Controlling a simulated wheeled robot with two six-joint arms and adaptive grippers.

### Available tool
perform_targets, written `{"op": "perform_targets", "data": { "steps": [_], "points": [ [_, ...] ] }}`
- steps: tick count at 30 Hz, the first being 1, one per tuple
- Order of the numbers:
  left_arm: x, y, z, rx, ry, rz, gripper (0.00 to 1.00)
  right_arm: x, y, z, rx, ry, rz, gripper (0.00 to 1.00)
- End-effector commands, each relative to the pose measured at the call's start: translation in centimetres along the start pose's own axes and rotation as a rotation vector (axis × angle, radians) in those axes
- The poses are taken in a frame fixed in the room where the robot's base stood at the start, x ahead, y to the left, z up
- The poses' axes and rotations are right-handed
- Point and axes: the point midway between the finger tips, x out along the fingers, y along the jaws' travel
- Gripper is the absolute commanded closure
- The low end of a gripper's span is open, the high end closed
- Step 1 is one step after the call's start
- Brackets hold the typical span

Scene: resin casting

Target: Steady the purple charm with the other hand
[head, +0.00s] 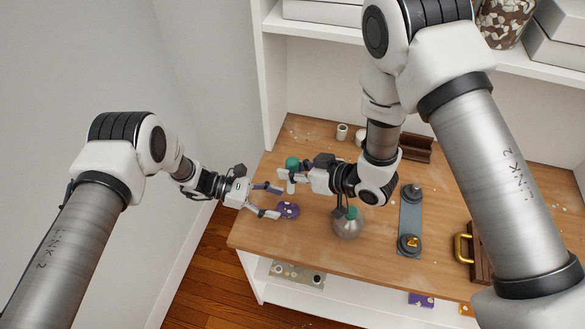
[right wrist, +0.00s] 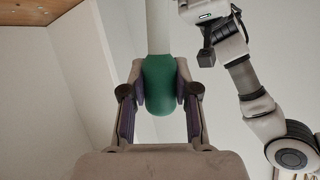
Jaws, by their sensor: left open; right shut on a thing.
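The purple charm (head: 288,210) lies on the wooden bench top near its left front edge. My left gripper (head: 276,202) is open beside it, its fingers pointing right. Its lower finger overlaps the charm's left edge in the head view; I cannot tell whether they touch. My right gripper (head: 286,174) is just above and behind the charm in the picture. It is shut on a tool with a green grip (head: 292,163) and a pale shaft. In the right wrist view the green grip (right wrist: 158,85) sits between the fingers. The charm is not visible there.
A round glass vessel (head: 347,224) stands right of the charm. A grey plate (head: 410,217) with dark round pieces and a brass handle (head: 462,248) are farther right. A small cup (head: 342,131) and wooden rack (head: 416,148) are at the back. A wall bounds the left.

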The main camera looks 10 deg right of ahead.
Motion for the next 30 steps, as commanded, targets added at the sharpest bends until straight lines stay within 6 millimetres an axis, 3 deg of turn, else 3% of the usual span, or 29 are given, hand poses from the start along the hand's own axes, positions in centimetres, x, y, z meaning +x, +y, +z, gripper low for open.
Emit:
{"op": "perform_targets", "data": {
  "steps": [7, 17, 21, 22, 30],
  "points": [
    [3.2, 0.0, 0.0, 0.000, 0.001, -0.002, 0.38, 0.0, 0.0, 0.0, 0.000, 0.000, 0.000, 0.94],
    [3.7, 0.0, 0.0, -0.001, 0.001, 0.000, 0.38, 0.0, 0.0, 0.0, 0.000, 0.000, 0.000, 0.94],
    [3.7, 0.0, 0.0, -0.001, 0.001, 0.000, 0.87, 0.0, 0.0, 0.0, 0.000, 0.000, 0.000, 0.94],
    [3.7, 0.0, -0.1, -0.001, 0.001, 0.000, 0.92, 0.0, 0.0, 0.0, 0.000, 0.000, 0.000, 0.94],
    [3.6, 0.0, -0.1, -0.001, 0.001, 0.000, 0.92, 0.0, 0.0, 0.0, 0.000, 0.000, 0.000, 0.94]
  ]
}}
